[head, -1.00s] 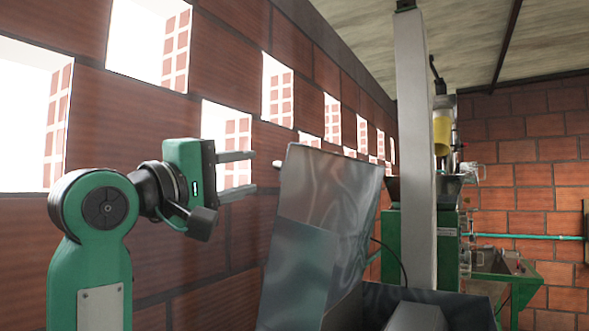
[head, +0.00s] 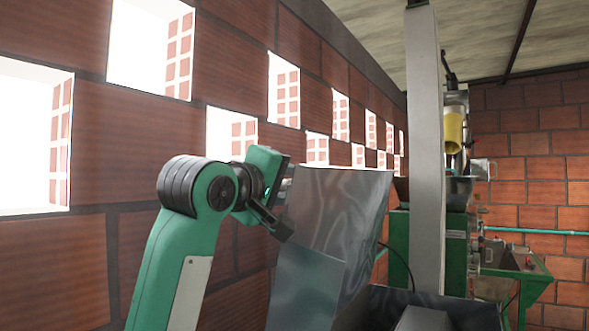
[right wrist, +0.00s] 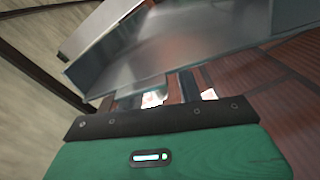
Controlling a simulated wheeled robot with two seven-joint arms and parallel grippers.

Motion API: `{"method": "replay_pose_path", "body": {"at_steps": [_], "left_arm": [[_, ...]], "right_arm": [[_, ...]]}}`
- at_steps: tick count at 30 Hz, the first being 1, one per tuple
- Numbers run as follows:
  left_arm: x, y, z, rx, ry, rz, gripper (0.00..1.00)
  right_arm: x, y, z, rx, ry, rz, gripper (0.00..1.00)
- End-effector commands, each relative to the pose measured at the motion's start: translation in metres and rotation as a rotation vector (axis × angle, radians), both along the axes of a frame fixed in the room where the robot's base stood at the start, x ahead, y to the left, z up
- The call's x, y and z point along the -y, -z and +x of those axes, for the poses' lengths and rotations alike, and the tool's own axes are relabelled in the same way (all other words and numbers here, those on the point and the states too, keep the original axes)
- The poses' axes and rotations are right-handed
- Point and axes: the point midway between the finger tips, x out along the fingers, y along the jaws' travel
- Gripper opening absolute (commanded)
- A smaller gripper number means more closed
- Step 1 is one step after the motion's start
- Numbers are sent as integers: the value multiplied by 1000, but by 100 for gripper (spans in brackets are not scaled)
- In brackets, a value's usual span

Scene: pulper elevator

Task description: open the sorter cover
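The sorter cover appears to be the shiny grey metal sheet (head: 345,205) standing tilted in the middle of the head view. It also fills the upper part of the right wrist view (right wrist: 190,50). The one arm in the head view matches the right wrist view, so I take it as my right. Its gripper (head: 284,182) is at the sheet's left edge, fingers pointing right and partly hidden. In the right wrist view the fingers (right wrist: 150,95) are apart, close to the sheet's edge; contact is unclear. My left gripper is not in view.
A brick wall (head: 70,255) with bright window openings runs close along the left. A pale post (head: 425,150) stands right of the sheet. Behind it is a green machine (head: 455,245) with a yellow cylinder (head: 453,132). A dark metal bin (head: 470,308) lies at the lower right.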

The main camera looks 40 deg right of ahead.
Motion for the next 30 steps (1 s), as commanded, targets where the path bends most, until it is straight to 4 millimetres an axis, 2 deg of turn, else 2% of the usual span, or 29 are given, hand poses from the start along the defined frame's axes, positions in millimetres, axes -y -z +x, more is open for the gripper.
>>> {"method": "replay_pose_path", "body": {"at_steps": [1,6,15,16,21,27,30], "left_arm": [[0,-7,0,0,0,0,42],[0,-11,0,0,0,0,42],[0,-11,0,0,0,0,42],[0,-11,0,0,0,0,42],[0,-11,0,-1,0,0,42],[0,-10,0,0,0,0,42],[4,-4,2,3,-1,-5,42]], "right_arm": [[7,-3,2,-2,2,-1,36],[19,-1,5,0,2,-1,36],[21,0,6,0,0,-1,36],[21,0,6,0,0,-1,34],[21,0,6,0,0,-1,1],[22,1,6,1,1,1,0],[31,5,6,19,1,6,0]]}}
